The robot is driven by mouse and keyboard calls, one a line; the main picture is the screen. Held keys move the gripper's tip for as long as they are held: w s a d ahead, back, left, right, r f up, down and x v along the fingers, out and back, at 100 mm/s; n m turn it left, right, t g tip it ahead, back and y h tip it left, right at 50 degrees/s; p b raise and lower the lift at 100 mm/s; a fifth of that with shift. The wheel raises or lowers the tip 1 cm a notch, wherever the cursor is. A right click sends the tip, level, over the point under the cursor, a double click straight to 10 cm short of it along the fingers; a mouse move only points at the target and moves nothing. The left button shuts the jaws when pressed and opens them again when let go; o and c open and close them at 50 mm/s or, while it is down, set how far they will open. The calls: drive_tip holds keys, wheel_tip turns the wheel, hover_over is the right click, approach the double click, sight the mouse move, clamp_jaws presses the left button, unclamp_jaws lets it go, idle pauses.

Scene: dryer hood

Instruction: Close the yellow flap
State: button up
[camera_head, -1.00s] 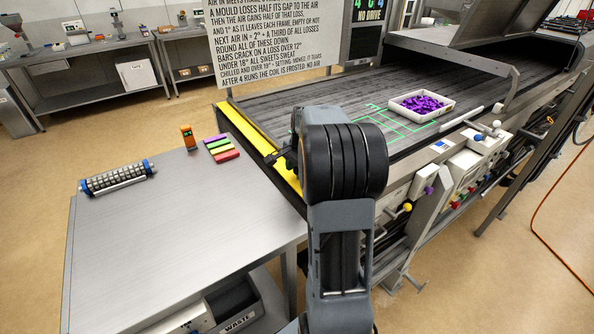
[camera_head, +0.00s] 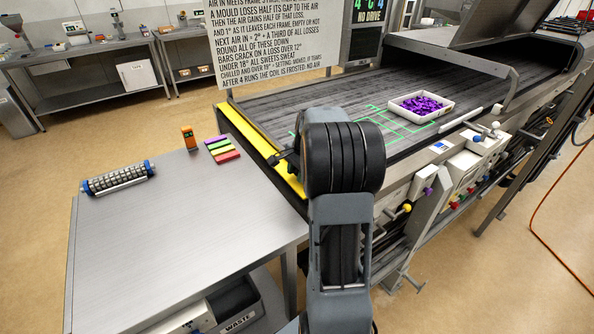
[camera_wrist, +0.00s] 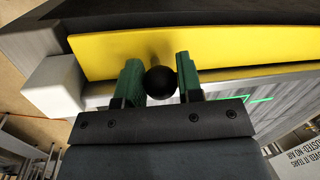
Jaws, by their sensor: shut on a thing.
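The yellow flap (camera_head: 242,131) is a long flat strip along the near left end of the dark belt in the head view. It fills the upper part of the wrist view (camera_wrist: 225,45). A round black knob (camera_wrist: 160,82) stands out from the flap's face. My gripper (camera_wrist: 158,74) has its two green fingers on either side of the knob and is shut on it. In the head view my gripper (camera_head: 284,160) is at the flap's lower half, partly hidden behind my arm. The exact tilt of the flap is hard to tell.
A white tray of purple pieces (camera_head: 421,106) sits on the belt (camera_head: 330,92). A metal table (camera_head: 170,225) stands left of the flap, holding a roller (camera_head: 117,178), an orange device (camera_head: 189,138) and coloured bars (camera_head: 222,148). A pale block (camera_wrist: 55,86) is beside the flap's end.

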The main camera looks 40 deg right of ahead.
drive_tip(key=shift+d+f, duration=0.15)
drive_tip(key=o, duration=0.6)
drive_tip(key=shift+d, duration=0.1)
drive_tip(key=v, duration=1.3)
drive_tip(key=shift+s+d+r, duration=0.1)
drive_tip(key=shift+d+r, duration=0.05)
drive_tip(key=shift+r, duration=0.25)
